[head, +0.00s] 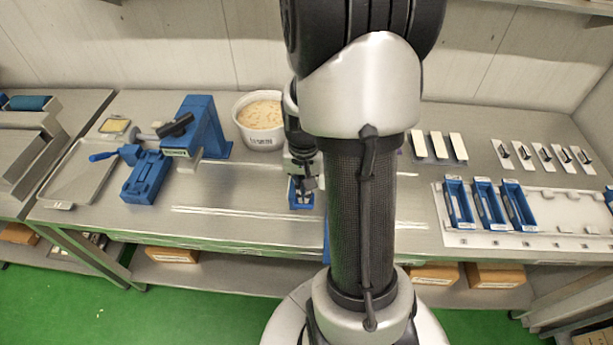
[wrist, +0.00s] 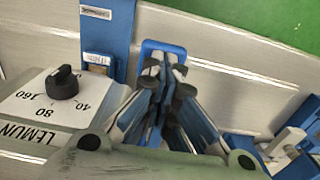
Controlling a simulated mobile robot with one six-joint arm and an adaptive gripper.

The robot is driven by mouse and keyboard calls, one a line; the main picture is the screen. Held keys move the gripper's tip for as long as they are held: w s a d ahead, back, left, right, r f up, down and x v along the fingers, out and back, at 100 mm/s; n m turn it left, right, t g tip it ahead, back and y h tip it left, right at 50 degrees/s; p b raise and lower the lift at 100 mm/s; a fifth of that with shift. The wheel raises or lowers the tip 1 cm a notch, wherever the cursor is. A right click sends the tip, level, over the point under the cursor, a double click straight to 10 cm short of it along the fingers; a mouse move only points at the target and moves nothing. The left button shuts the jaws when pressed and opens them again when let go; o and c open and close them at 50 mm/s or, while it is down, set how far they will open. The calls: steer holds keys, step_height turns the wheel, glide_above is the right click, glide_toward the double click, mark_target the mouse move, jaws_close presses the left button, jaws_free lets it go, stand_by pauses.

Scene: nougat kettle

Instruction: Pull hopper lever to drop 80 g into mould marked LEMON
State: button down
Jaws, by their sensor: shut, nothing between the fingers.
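My gripper (head: 303,180) is shut and empty. It points down over a small blue open-topped part (head: 300,200) on the bench, left of my arm. In the wrist view the fingertips (wrist: 165,68) overlap the blue rim (wrist: 164,46); I cannot tell whether they touch it. To the left of them is a white dial plate (wrist: 35,108) marked 40, 80 and 160, with a black knob (wrist: 63,83). My arm hides the hopper's body in the head view; I cannot make out the lever.
Several blue moulds (head: 488,205) stand on a white board (head: 540,220) at the right. Handled white plates (head: 545,158) and white bars (head: 440,146) lie behind. A tub (head: 260,122) stands behind my gripper. A blue press (head: 195,130) and tray (head: 85,172) are left. Bare bench separates press and gripper.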

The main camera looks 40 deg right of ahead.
stand_by(0.4)
step_height(320, 180, up, 10)
steer(key=p, duration=0.7)
steer(key=shift+p, duration=0.35)
steer(key=shift+f, duration=0.15)
stand_by(0.4)
steer(key=s+a+r+n+t+b, duration=0.1)
steer(key=a+r+n+t+b, duration=0.3)
steer(key=a+b, duration=0.65)
steer(key=s+a+f+n+b, duration=0.2)
steer(key=s+a+n+b, duration=0.4)
steer(key=s+a, duration=0.2)
steer(key=shift+s+a+f+t+b, duration=0.2)
steer(key=shift+a+t+b, duration=0.15)
steer(key=shift+a, duration=0.5)
